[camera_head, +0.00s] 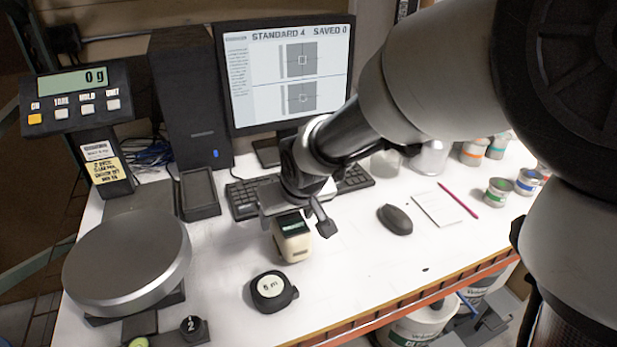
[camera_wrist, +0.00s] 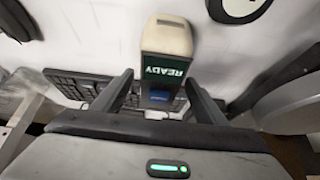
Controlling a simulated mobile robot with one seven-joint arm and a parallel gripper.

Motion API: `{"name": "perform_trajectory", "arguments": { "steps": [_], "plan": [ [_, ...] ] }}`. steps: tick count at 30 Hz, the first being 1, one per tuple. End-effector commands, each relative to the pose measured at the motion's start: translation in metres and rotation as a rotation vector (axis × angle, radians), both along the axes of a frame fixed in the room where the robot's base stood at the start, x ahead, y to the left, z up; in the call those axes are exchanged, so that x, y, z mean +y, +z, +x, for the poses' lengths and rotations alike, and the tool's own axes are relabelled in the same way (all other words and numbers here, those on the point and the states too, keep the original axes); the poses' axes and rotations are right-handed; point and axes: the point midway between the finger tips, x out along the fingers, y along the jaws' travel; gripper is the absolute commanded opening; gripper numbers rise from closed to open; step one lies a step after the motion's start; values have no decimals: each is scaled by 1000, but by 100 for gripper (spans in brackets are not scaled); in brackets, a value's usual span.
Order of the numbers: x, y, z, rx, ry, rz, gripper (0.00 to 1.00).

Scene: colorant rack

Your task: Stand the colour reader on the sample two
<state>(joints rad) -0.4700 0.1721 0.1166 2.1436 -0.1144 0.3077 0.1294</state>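The colour reader (camera_head: 292,240) is a small cream block with a dark green screen, on the white bench in front of the keyboard. In the wrist view the reader (camera_wrist: 166,40) shows the word READY. My gripper (camera_head: 296,216) is at the reader's top, its fingers apart. In the wrist view the gripper (camera_wrist: 158,78) has one finger on each side of the reader's screen end, with a visible gap on the left; contact on the right is unclear. A dark piece marked 2 (camera_head: 191,325), apparently sample two, is at the bottom edge, partly cut off.
A tape measure (camera_head: 271,291) lies between the reader and the bench front. A scale with a round pan (camera_head: 128,262) stands left. A mouse (camera_head: 395,219), notepad (camera_head: 436,208) and pencil (camera_head: 458,200) lie right. The monitor (camera_head: 285,75) reads STANDARD 4, SAVED 0.

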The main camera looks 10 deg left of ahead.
Motion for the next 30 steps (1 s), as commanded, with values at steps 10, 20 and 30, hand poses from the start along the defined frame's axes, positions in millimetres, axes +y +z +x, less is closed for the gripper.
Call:
{"name": "perform_trajectory", "arguments": {
  "steps": [10, 20, 30],
  "plan": [
    [0, 4, 0, 0, 0, 0, 67],
    [-15, 56, -23, -6, -1, 2, 67],
    [-29, 102, -48, -2, 0, 0, 67]
  ]
}}
